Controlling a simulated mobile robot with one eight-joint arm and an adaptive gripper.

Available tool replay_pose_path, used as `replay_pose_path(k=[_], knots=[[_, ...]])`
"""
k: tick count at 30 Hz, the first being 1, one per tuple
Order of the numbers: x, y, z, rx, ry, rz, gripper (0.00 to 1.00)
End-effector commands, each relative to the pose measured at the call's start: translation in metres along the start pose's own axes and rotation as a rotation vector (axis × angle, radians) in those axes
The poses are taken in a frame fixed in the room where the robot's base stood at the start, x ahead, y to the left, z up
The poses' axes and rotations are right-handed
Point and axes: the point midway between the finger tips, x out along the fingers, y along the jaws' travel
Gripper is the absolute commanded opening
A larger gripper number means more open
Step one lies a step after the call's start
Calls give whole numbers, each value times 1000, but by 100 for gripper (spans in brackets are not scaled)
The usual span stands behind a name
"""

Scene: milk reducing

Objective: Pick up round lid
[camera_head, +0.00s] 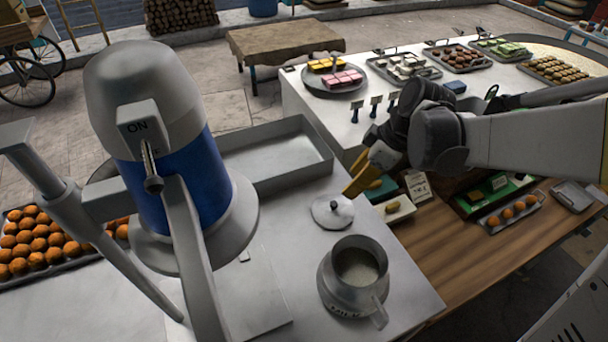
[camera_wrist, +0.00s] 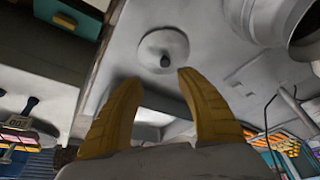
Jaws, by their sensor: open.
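The round lid (camera_head: 332,211) is a flat metal disc with a small dark knob on top. It lies on the steel counter behind the metal pot. It also shows in the wrist view (camera_wrist: 164,50), knob towards me, beyond my fingertips. My gripper (camera_head: 352,190) has yellow fingers and is just to the upper right of the lid in the head view. In the wrist view the two fingers (camera_wrist: 158,78) are spread apart with nothing between them. The gripper appears apart from the lid, and the knob is visible in the gap's direction.
An open metal pot (camera_head: 352,276) with grainy contents stands in front of the lid. A blue and grey machine (camera_head: 175,160) stands left. An empty rectangular steel tray (camera_head: 272,152) lies behind. Small trays of sweets and a label card (camera_head: 418,186) are on the right.

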Motion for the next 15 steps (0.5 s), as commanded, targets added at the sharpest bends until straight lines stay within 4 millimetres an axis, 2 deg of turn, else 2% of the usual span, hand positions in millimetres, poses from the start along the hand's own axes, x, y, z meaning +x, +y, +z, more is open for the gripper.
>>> replay_pose_path(k=[2, 10, 15], knots=[[4, 0, 0, -2, 0, -1, 44], [47, 0, 0, -3, 1, -1, 44], [60, -2, 0, -2, 0, -1, 44]])
